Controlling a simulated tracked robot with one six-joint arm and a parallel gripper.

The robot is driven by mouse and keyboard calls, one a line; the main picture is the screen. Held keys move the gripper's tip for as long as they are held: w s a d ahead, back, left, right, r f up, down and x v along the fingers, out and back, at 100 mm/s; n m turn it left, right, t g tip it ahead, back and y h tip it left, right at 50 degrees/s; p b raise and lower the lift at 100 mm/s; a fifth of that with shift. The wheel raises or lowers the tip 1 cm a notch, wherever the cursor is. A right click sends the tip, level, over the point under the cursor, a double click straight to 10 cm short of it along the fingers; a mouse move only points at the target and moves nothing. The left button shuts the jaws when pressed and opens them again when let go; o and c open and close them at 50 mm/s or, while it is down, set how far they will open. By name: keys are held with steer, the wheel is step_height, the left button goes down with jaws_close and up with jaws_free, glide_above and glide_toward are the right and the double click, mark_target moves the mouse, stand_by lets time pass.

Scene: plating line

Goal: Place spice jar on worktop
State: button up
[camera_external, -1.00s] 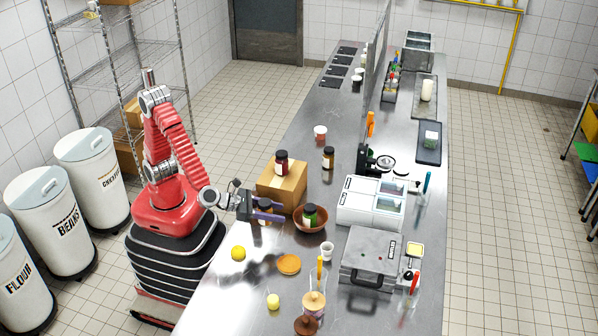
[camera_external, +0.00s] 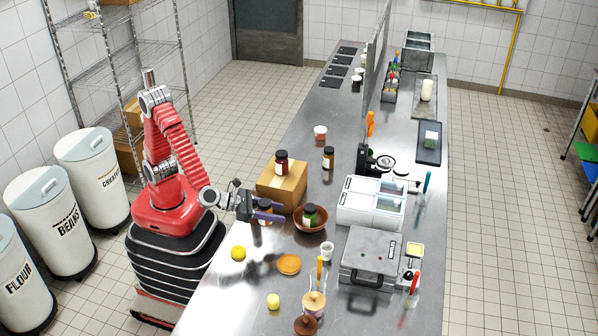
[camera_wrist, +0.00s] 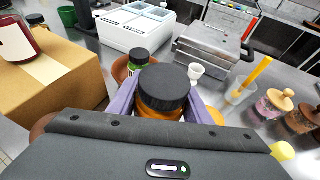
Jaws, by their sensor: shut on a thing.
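My gripper (camera_external: 265,216) is low over the near left part of the steel worktop (camera_external: 222,305). Its purple fingers are shut on a spice jar (camera_wrist: 163,92) with a black lid and orange-brown contents. In the outside view the held jar (camera_external: 265,205) is partly hidden by the fingers. It is upright, in front of the cardboard box and left of the brown bowl. Whether its base touches the worktop is hidden. Other jars are a dark red one (camera_external: 282,163) on the box, a green one (camera_external: 310,216) in the bowl and a brown one (camera_external: 328,158) behind.
The cardboard box (camera_external: 290,192) stands close behind my gripper, and the brown bowl (camera_external: 323,228) is just to its right. A yellow lemon (camera_external: 238,253), an orange disc (camera_external: 289,264) and a white cup (camera_external: 327,250) stand nearer the front. A grill press (camera_external: 370,262) is at right.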

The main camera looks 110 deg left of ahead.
step_height(320, 180, up, 12)
steer(key=w+a+n+g+y, duration=0.2)
steer(key=a+n, duration=0.1)
steer(key=a, duration=1)
steer(key=w+a+n+g+y, duration=0.2)
steer(key=w+a, duration=0.1)
steer(key=a, duration=1.1)
steer(key=w+a+n+g+y, duration=0.2)
steer(key=a+n, duration=0.1)
steer(key=a, duration=1)
steer(key=s+a+n+g+y, duration=0.15)
steer(key=s+a, duration=0.45)
steer(key=a, duration=0.6)
steer(key=s+a+n+g, duration=0.3)
steer(key=s+a, duration=0.3)
steer(key=a, duration=0.6)
steer(key=s+a+n+g+y, duration=0.1)
steer(key=s+a+n+g, duration=0.15)
steer(key=s+a, duration=0.7)
steer(key=w+a+f+m, duration=0.1)
steer(key=w+a+f, duration=0.2)
steer(key=f, duration=0.8)
steer(key=shift+w+a+f, duration=0.15)
steer(key=shift+w+f, duration=0.05)
steer(key=shift+f, duration=0.2)
steer(key=shift+h, duration=0.25)
steer(key=shift+f, duration=3.1)
